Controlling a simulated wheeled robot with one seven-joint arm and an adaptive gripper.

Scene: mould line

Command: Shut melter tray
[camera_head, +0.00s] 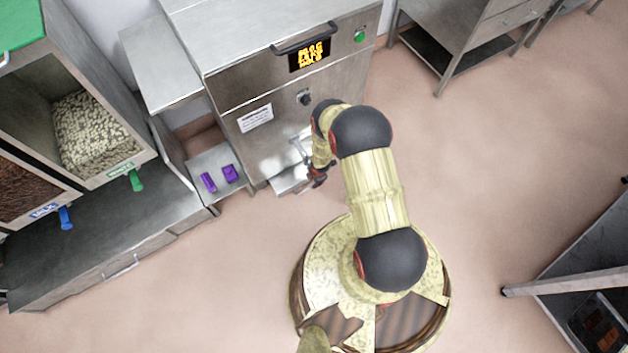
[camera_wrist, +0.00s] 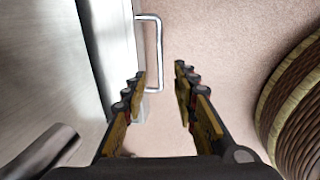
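The melter (camera_head: 285,90) is a steel cabinet with a lit display. At its foot a shiny metal tray (camera_head: 287,183) sticks out a little from the front; my arm hides part of it. My gripper (camera_head: 318,176) is low beside the tray's right end in the head view. In the wrist view my gripper (camera_wrist: 160,76) is open, with nothing held between its fingers. A pale bracket-shaped handle (camera_wrist: 160,50) on a steel panel edge lies just beyond and between the fingertips. I cannot tell whether a finger touches it.
A low steel shelf (camera_head: 209,163) with two purple pieces (camera_head: 230,173) stands left of the tray. Ingredient bins (camera_head: 98,135) are farther left. A dark cart (camera_head: 590,290) stands at right. The floor (camera_head: 480,170) right of my arm is clear.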

